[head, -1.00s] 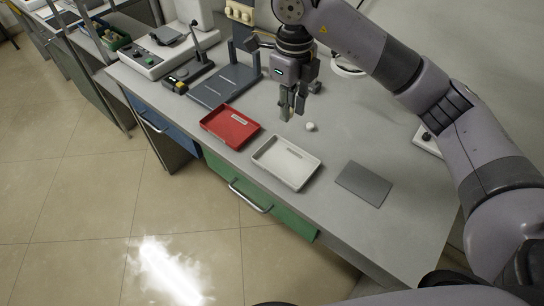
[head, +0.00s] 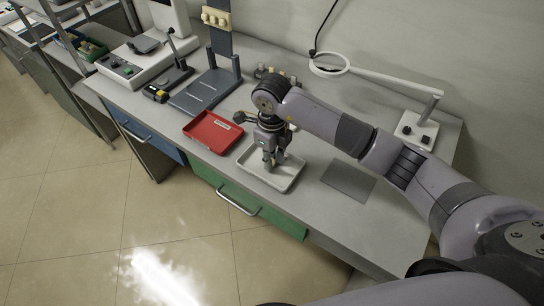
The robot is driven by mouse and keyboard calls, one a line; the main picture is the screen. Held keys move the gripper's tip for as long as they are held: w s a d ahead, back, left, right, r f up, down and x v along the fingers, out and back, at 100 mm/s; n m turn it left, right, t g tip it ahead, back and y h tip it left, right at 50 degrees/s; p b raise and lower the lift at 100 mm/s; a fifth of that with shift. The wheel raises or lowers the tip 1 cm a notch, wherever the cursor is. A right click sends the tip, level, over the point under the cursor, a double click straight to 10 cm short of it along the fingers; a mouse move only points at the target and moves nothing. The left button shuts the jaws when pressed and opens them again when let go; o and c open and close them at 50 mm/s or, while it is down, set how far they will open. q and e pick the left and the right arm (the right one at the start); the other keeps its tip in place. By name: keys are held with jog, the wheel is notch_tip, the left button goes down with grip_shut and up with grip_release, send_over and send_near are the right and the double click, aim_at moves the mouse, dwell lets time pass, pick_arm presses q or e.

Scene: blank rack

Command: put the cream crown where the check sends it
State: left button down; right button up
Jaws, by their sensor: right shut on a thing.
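My right gripper (head: 273,163) points down over the white tray (head: 292,183), with its fingertips at or just above the tray's floor. It is shut on the small cream crown (head: 281,157), which is mostly hidden by the fingers. I cannot tell whether the crown touches the tray. The red tray (head: 212,133) lies just left of the white one and looks empty apart from a pale label. My left gripper is not in view.
A flat grey plate (head: 349,181) lies right of the white tray. A dark stand (head: 205,91) and a control box with buttons (head: 130,61) are further left. A magnifier lamp (head: 380,77) stands at the back. The bench's right front is clear.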

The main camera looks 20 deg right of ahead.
jog(key=shift+f, duration=0.15)
jog(key=shift+f, duration=0.15)
jog(key=o, duration=0.7)
jog(key=shift+o, duration=0.2)
jog(key=shift+w+r, duration=0.1)
jog(key=shift+r, duration=0.3)
notch_tip(320, 180, up, 12)
jog(key=b, duration=0.2)
jog(key=shift+f, duration=0.2)
jog(key=shift+a, duration=0.1)
